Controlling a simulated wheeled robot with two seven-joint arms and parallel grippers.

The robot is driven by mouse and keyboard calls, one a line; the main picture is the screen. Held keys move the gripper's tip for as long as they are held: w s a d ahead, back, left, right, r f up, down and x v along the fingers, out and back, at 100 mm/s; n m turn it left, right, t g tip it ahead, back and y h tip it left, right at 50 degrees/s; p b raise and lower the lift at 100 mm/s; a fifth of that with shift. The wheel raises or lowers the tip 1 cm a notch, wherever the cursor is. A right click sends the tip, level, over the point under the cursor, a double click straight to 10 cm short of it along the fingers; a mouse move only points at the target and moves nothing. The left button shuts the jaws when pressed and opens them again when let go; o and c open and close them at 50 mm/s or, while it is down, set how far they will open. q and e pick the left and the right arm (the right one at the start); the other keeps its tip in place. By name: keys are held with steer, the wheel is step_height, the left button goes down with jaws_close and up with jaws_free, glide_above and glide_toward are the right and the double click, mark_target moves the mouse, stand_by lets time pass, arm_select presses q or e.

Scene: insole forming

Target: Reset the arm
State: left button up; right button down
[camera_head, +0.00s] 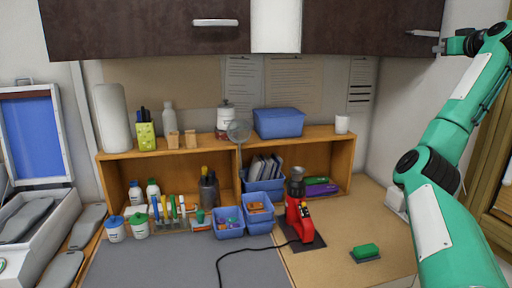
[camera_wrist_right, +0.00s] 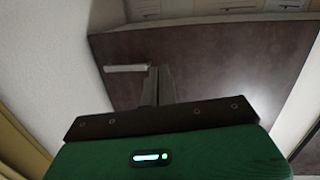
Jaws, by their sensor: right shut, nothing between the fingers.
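My right arm (camera_head: 440,215), green with white panels, rises along the right side of the head view and bends at the top right. My right gripper (camera_head: 438,48) is small there, raised beside the dark wall cabinet near its handle. In the right wrist view the two fingers (camera_wrist_right: 158,86) are together and empty, pointing toward the dark cabinet (camera_wrist_right: 215,65). I cannot tell whether they touch it. My left arm and gripper are not in view.
Below stands a wooden shelf (camera_head: 330,133) with bottles and blue bins. A red heat tool (camera_head: 299,214) stands on the bench with a black cable. A green block (camera_head: 366,251) lies on the right. An open case (camera_head: 33,234) with grey insoles is at left. The grey mat (camera_head: 185,262) is mostly clear.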

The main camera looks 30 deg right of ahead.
steer(key=w+a+f+n+g, duration=0.4)
steer(key=w+a+f, duration=1.55)
steer(key=f, duration=0.25)
steer(key=s+a+f+n+g+y, duration=0.1)
steer(key=s+a+f, duration=0.1)
steer(key=a+f, duration=1.05)
steer(key=s+a+f+n+g+y, duration=0.15)
steer(key=a+f, duration=0.65)
steer(key=f, duration=0.9)
steer(key=s+a+f+g+y, duration=0.2)
steer(key=s+a+f+y, duration=0.1)
steer(key=s+a+f, duration=1.2)
steer(key=s+a+f+g+y, duration=0.1)
steer(key=s+a+f+g, duration=0.15)
steer(key=s+a, duration=0.55)
steer(key=s+a+f+g+y, duration=0.1)
steer(key=s+a+f, duration=0.35)
steer(key=s, duration=0.85)
step_height(320, 180, down, 30)
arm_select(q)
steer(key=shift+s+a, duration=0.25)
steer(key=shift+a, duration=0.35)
arm_select(e)
steer(key=s+d+f+g, duration=0.2)
steer(key=s+d+f, duration=0.1)
steer(key=s+f, duration=1.6)
steer(key=shift+s+d+f, duration=0.15)
steer(key=shift+s+f, duration=0.05)
